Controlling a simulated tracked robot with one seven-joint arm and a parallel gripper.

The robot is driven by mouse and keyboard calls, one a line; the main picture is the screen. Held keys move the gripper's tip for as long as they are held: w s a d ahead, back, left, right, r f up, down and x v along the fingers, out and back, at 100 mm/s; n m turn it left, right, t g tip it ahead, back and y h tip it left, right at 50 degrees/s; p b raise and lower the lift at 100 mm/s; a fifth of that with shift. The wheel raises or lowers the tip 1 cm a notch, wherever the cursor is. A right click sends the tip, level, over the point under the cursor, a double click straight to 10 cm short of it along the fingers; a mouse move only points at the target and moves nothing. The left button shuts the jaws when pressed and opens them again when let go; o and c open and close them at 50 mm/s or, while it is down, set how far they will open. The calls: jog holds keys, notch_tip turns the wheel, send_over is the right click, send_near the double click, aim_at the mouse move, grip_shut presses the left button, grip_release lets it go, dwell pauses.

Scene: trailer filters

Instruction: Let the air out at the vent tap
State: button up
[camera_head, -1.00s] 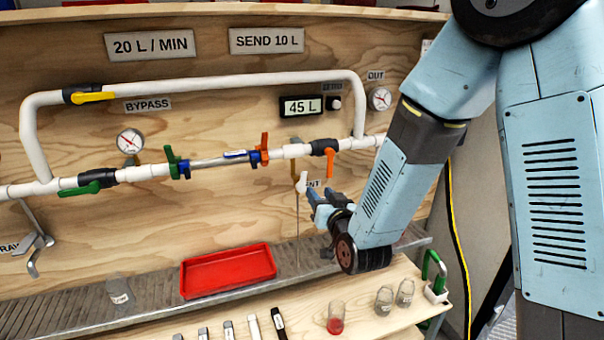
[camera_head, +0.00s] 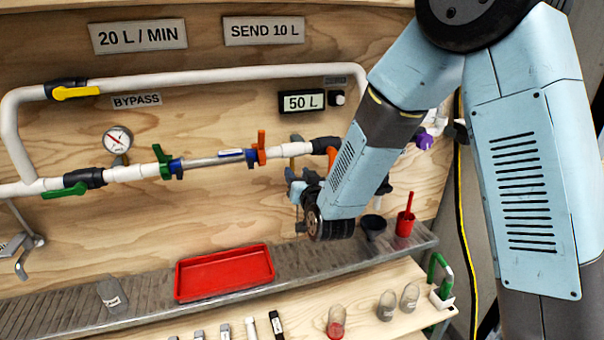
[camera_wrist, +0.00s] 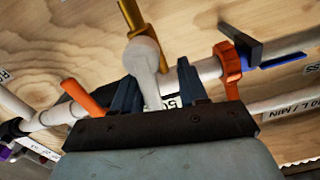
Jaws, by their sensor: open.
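The vent tap shows in the wrist view with a brass body (camera_wrist: 133,18) and a pale grey-white lever (camera_wrist: 143,55). My gripper (camera_wrist: 158,72) is open, with its two blue fingers apart. The rounded lever shows between the fingers, closer to the left one; I cannot tell whether it touches. In the head view my gripper (camera_head: 298,182) is at the board below the pipe and hides most of the tap and its label.
An orange-handled valve (camera_head: 332,155) and an orange clamp (camera_head: 261,147) are close to my gripper. The display (camera_head: 303,101) reads 50 L. Below are a red tray (camera_head: 225,273), a dark cup (camera_head: 373,226) and a red container (camera_head: 405,222) on the grey ledge.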

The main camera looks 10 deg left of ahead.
jog(key=shift+w+d, duration=0.2)
jog(key=shift+c, duration=0.3)
jog(key=shift+d, duration=0.1)
grip_shut()
jog(key=shift+w+m, duration=0.1)
jog(key=shift+m, duration=0.2)
jog(key=shift+w+d+f+m, duration=0.25)
jog(key=shift+d+f+m, duration=0.35)
jog(key=shift+m, duration=1.95)
jog(key=shift+w+d+f+m, duration=0.35)
jog(key=shift+f+m, duration=0.4)
jog(key=shift+m, duration=1.85)
jog(key=shift+w+d+f+m, duration=0.2)
jog(key=shift+d+f+m, duration=0.4)
jog(key=shift+m, duration=1.95)
jog(key=shift+a+f, duration=0.1)
jog(key=shift+f, duration=0.05)
